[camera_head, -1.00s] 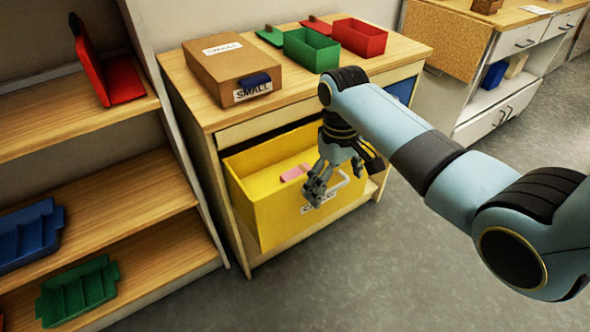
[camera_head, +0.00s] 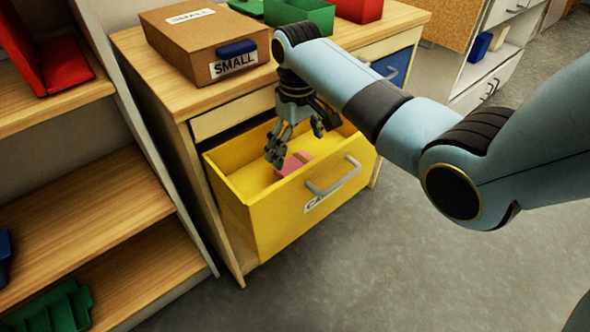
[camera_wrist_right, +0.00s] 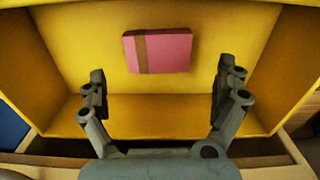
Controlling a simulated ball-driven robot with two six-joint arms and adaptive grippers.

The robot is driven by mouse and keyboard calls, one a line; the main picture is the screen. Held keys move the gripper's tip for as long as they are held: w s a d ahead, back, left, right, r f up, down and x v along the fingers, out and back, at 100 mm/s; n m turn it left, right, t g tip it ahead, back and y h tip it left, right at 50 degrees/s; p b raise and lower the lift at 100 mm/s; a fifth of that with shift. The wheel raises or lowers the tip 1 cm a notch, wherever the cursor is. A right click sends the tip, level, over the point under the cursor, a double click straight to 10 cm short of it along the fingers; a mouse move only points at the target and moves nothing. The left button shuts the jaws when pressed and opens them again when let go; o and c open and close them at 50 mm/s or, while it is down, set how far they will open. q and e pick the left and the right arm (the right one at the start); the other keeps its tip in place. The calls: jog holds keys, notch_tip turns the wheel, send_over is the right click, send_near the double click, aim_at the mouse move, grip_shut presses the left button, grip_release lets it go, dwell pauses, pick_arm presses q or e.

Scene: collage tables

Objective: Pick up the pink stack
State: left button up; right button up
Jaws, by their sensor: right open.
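The pink stack (camera_head: 292,163) lies inside the open yellow drawer (camera_head: 265,225). In the right wrist view it is a pink block (camera_wrist_right: 158,50) with a brown band, lying on the yellow drawer floor. My right gripper (camera_head: 290,150) is over the drawer, pointing down, just above and partly in front of the stack. In the right wrist view its two fingers (camera_wrist_right: 160,95) are spread wide and empty, with the stack ahead of them and apart from them. My left gripper is in neither view.
The drawer's front wall carries a grey handle (camera_head: 333,178). A cardboard box (camera_head: 200,45) labelled SMALL stands on the cabinet top beside a green bin (camera_head: 300,14). Shelves (camera_head: 85,205) stand at the left. Bare floor lies at the front right.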

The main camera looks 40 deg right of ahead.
aim_at(300, 166)
jog(key=shift+f, duration=0.85)
jog(key=f, duration=0.2)
jog(key=f+b, duration=0.1)
jog(key=shift+s+d+f, duration=0.2)
jog(key=shift+s+f, duration=0.2)
jog(key=shift+f+b, duration=0.35)
jog(key=shift+f, duration=0.1)
jog(key=shift+r, duration=0.1)
jog(key=c, duration=1.1)
